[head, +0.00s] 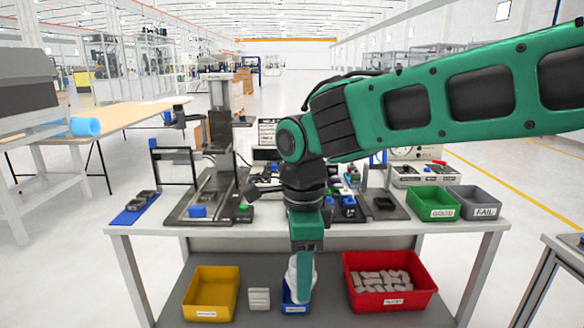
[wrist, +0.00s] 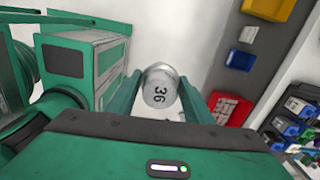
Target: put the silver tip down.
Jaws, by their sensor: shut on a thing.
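My gripper (wrist: 160,82) is shut on the silver tip (wrist: 159,92), a short, pale metallic cylinder marked "36" on its end. In the wrist view the tip sits between the two green fingers, which touch its sides. In the head view my gripper (head: 301,275) points down in front of the workbench, and a whitish part of the tip (head: 291,272) shows beside the green finger. The rest of the tip is hidden by the gripper there.
The workbench (head: 360,228) carries several fixtures, with green (head: 433,203) and grey (head: 484,203) bins at the right. Its lower shelf (head: 330,309) has a yellow bin (head: 211,291), a small blue bin (head: 295,307) partly behind my gripper, and a red bin (head: 391,300) of pale parts.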

